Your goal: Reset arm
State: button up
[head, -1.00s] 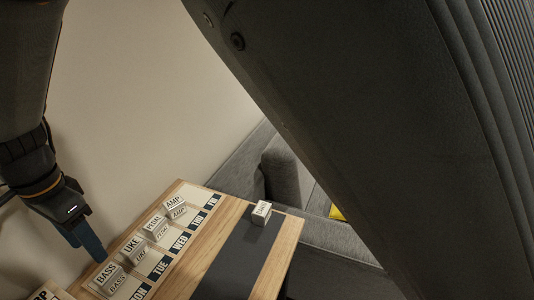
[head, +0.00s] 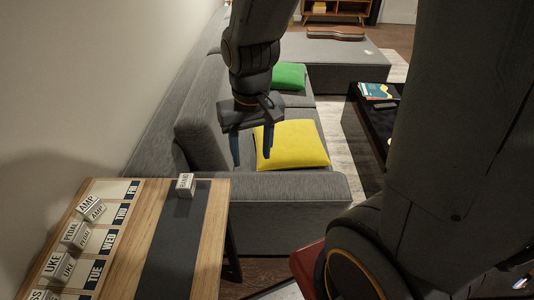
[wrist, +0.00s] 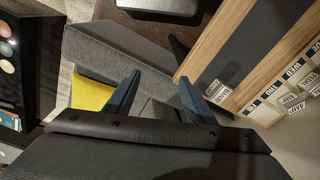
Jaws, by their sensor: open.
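My gripper (head: 251,147) hangs in the upper middle of the head view, in front of the grey sofa, beyond the far end of the wooden table. Its two blue fingers are apart with nothing between them. In the wrist view my gripper (wrist: 158,95) also shows open and empty, and no object touches the fingers. A large dark link of my arm covers much of the right side of the head view.
The wooden table (head: 123,250) bears labelled white blocks such as AMP (head: 93,210) on day-marked spaces. A single block (head: 185,184) sits on its dark strip. A sofa (head: 275,195) with yellow (head: 292,145) and green (head: 289,76) cushions stands beyond; a black coffee table (head: 372,120) is right.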

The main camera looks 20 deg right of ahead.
jog(key=s+d, duration=0.1)
jog(key=d, duration=0.1)
jog(key=s+d, duration=0.1)
jog(key=d, duration=0.1)
jog(key=shift+s+f, duration=0.2)
jog(key=shift+s, duration=0.1)
